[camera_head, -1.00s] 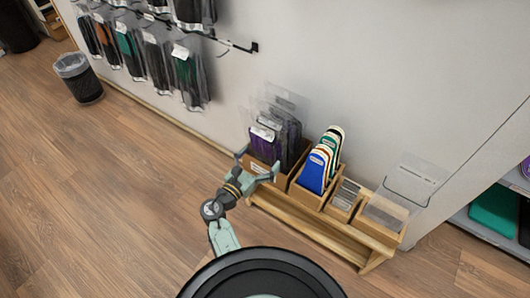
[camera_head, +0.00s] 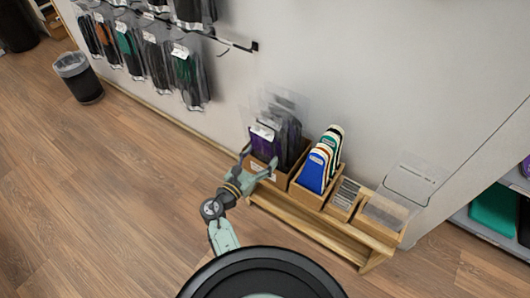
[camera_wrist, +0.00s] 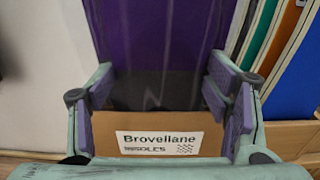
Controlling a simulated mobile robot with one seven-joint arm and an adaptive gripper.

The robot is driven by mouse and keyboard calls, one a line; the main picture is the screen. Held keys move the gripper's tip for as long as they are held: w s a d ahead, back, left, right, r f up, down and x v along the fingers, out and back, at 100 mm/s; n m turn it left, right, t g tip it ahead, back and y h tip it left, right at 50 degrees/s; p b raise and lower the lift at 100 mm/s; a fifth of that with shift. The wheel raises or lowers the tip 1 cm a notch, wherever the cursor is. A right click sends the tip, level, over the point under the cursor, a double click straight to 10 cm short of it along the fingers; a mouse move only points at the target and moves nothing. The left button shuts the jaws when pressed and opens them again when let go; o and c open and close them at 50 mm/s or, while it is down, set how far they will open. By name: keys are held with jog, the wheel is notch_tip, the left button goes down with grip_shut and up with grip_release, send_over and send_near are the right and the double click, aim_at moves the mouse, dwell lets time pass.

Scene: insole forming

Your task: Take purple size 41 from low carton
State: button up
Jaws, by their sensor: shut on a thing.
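The purple insole pack (camera_wrist: 160,40) stands upright at the front of the low carton (camera_wrist: 205,143), which is labelled "Brovellane INSOLES". Its lower part is dark, and its foot is hidden behind the carton's front wall. In the head view the purple pack (camera_head: 266,146) has a white label at its top, with dark packs behind it. My gripper (camera_wrist: 163,90) is shut on the purple pack, one finger at each side edge, just above the carton front. In the head view my gripper (camera_head: 258,165) is at the carton's front. The size marking is not readable.
A carton of blue, green, orange and white insoles (camera_head: 317,166) stands right beside it on a wooden bench (camera_head: 310,232). Smaller boxes (camera_head: 380,212) and a clear sign holder (camera_head: 411,182) are further right. The wall is close behind. Open floor lies left.

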aim_at(263, 129)
notch_tip(263, 129, up, 13)
jog(key=shift+f+p, duration=0.2)
jog(key=shift+p, duration=0.6)
jog(key=b+v, duration=0.1)
jog(key=v, duration=1.7)
jog(key=shift+f+b, duration=0.25)
jog(key=shift+b, duration=0.15)
